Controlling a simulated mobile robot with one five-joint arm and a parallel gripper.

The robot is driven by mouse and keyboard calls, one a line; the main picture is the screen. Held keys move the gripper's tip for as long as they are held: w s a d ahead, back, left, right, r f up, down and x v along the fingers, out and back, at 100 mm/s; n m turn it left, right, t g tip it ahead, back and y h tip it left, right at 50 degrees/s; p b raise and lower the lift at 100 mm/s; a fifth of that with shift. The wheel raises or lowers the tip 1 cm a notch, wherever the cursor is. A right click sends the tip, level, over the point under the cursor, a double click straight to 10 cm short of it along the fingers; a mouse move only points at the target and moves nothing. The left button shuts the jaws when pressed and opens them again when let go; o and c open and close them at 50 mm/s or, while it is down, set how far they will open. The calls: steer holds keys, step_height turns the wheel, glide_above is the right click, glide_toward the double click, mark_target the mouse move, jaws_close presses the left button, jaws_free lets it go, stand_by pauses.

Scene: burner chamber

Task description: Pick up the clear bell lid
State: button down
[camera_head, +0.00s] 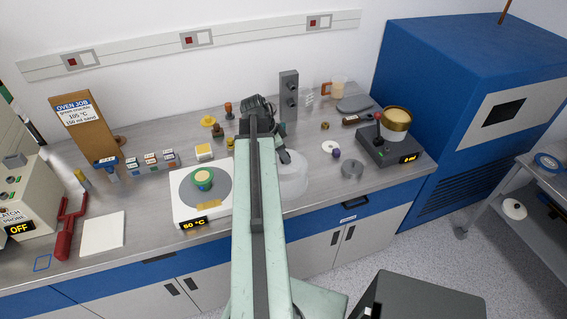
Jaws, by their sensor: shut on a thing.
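The clear bell lid (294,182) is a pale, see-through dome over the bench, just right of my arm. My gripper (285,157) is at the top of the dome and shut on it. My arm hides the left part of the lid and much of the gripper, so the fingertips do not show clearly. I cannot tell whether the lid's lower rim touches the bench.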

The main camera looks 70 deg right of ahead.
step_height(320, 180, up, 10)
steer(key=p, duration=0.9)
steer(key=shift+p, duration=0.4)
